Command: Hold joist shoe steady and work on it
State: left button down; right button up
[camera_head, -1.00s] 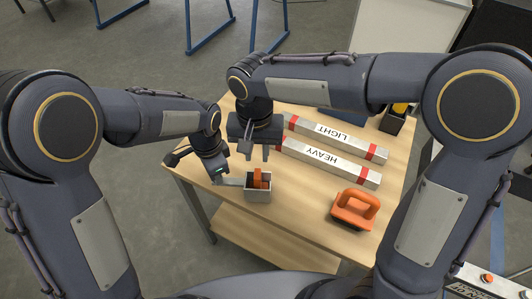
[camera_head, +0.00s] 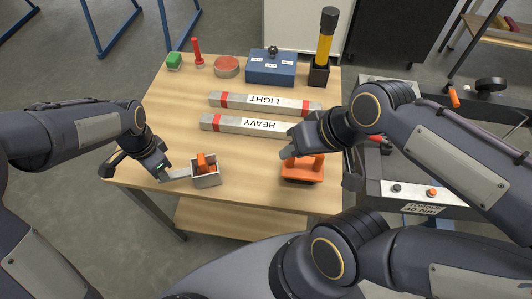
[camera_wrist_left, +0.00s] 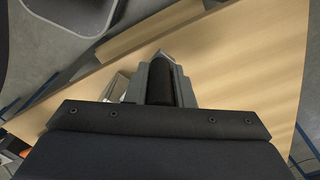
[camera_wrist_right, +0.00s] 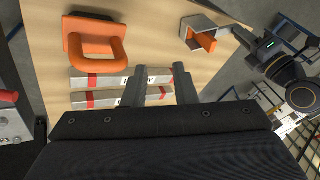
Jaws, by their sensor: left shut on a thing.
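The joist shoe (camera_head: 207,181) is a small light-grey metal box with an orange piece (camera_head: 206,163) standing inside it. It rests near the front left of the table. The left wrist view shows the closed fingers (camera_wrist_left: 161,82), with the shoe mostly hidden. My right gripper (camera_head: 290,153) is open and empty, close to an orange handled tool (camera_head: 302,176). In the right wrist view its fingers (camera_wrist_right: 160,88) are apart, with the shoe (camera_wrist_right: 196,30) beyond and the orange tool (camera_wrist_right: 93,48) to the left.
Two grey bars with red bands, LIGHT (camera_head: 240,100) and HEAVY (camera_head: 235,124), lie across the wooden table (camera_head: 150,150). A blue box (camera_head: 271,69), a red disc (camera_head: 227,66), a green item (camera_head: 174,61) and a holder with a yellow-black tool (camera_head: 324,50) stand behind.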

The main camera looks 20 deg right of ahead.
jog(key=shift+s+d+f+t, duration=0.1)
jog(key=shift+s+f+t, duration=0.15)
jog(key=shift+s, duration=0.25)
jog(key=shift+s+d+f+t, duration=0.1)
jog(key=shift+s+f+t, duration=0.15)
jog(key=shift+s, duration=0.25)
pick_arm(q)
jog(key=c, duration=1.2)
grip_release()
jog(key=shift+o, duration=0.2)
notch_tip(320, 180, up, 11)
jog(key=shift+w+f, duration=0.1)
jog(key=shift+a+r, duration=0.15)
jog(key=shift+r, duration=0.5)
jog(key=s+a+n+t+h, duration=0.2)
jog(key=s+a+n, duration=0.4)
jog(key=s, duration=0.3)
jog(key=s+a+n+t+h, duration=0.1)
jog(key=s+a+n+t, duration=0.2)
jog(key=s+a+n, duration=0.3)
jog(key=s+n, duration=0.3)
jog(key=s, duration=0.1)
jog(key=shift+r+t+h, duration=0.3)
jog(key=shift+r+h, duration=0.05)
jog(key=shift+h, duration=0.05)
